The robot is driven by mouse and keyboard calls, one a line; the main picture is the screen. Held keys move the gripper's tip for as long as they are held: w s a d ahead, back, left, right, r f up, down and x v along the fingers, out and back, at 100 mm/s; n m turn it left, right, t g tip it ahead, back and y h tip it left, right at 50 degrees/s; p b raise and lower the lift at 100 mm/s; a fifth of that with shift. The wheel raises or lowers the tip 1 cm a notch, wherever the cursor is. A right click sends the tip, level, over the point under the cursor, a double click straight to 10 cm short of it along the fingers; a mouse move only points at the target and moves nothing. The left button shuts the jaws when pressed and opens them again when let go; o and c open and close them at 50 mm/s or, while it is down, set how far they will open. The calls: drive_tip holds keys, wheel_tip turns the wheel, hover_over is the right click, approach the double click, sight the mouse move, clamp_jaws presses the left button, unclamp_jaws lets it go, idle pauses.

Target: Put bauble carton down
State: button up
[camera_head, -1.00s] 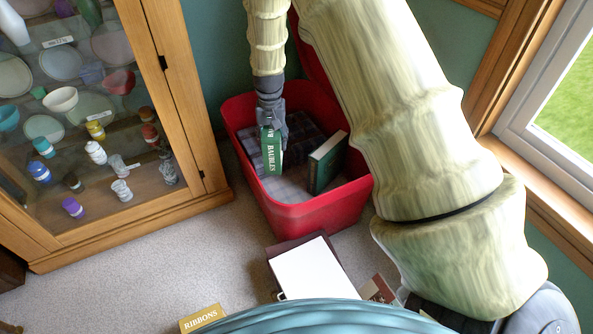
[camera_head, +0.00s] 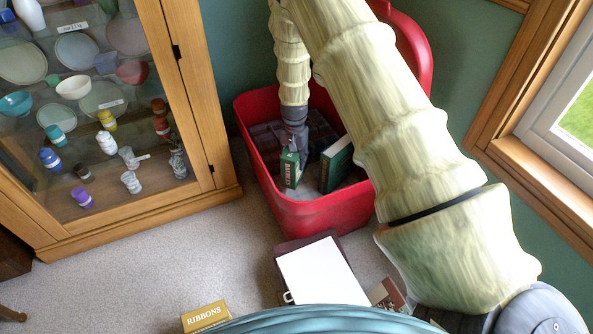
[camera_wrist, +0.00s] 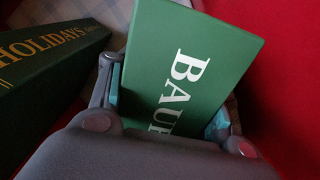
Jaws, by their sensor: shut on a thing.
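The bauble carton (camera_head: 290,170) is a small green box with white lettering, inside the red bin (camera_head: 325,214) in the head view. In the wrist view the carton (camera_wrist: 185,70) stands between my two fingers, its "BAU..." lettering showing. My gripper (camera_head: 296,152) is shut on it, reaching down into the bin from above. The fingers also show in the wrist view (camera_wrist: 165,112), one on each side of the carton. Whether the carton's bottom touches the bin floor cannot be told.
A dark green "HOLIDAYS" box (camera_wrist: 45,65) stands beside the carton; it also shows in the head view (camera_head: 337,163). Dark plaid cloth lies at the bin's back. A glass cabinet (camera_head: 205,100) is left. A white-topped box (camera_head: 318,272) and a "RIBBONS" box (camera_head: 207,316) are on the carpet.

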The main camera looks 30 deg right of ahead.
wheel_tip(320, 180, down, 5)
drive_tip(key=shift+b, duration=0.9)
drive_tip(key=shift+r, duration=0.1)
drive_tip(key=o, duration=1.2)
drive_tip(key=shift+o, duration=0.2)
wheel_tip(320, 180, up, 12)
drive_tip(key=p, duration=0.5)
